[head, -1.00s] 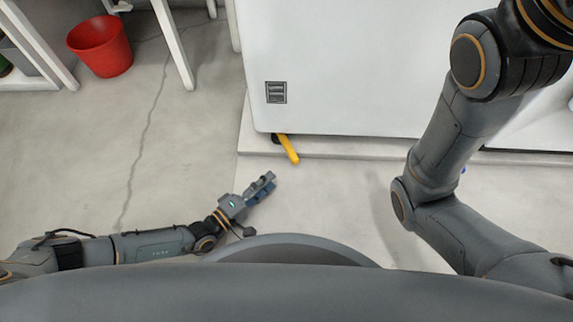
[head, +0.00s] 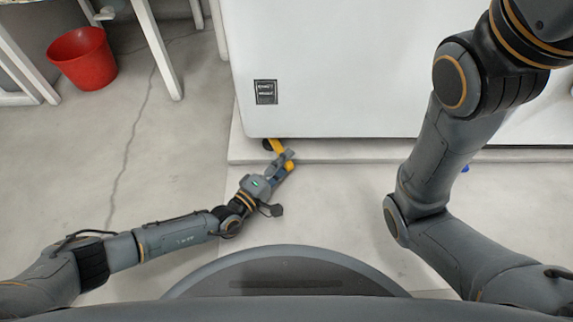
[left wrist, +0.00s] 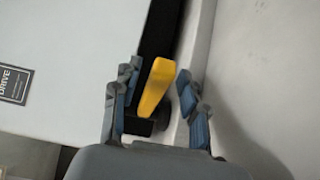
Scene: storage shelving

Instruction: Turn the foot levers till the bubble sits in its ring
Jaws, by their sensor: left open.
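A yellow foot lever (head: 277,146) sticks out from under the front left corner of a large white cabinet (head: 330,75). My left gripper (head: 285,163) is at this lever, open, its fingers partly covering it in the head view. In the left wrist view the yellow lever (left wrist: 158,85) lies between the two open blue-padded fingers (left wrist: 157,105), with gaps on both sides. My right gripper is out of view. No bubble or ring shows.
The cabinet stands on a low pale plinth (head: 350,153) with a step edge. A red bucket (head: 82,60) and white table legs (head: 158,50) stand at the left. The cracked concrete floor between them and the plinth is clear.

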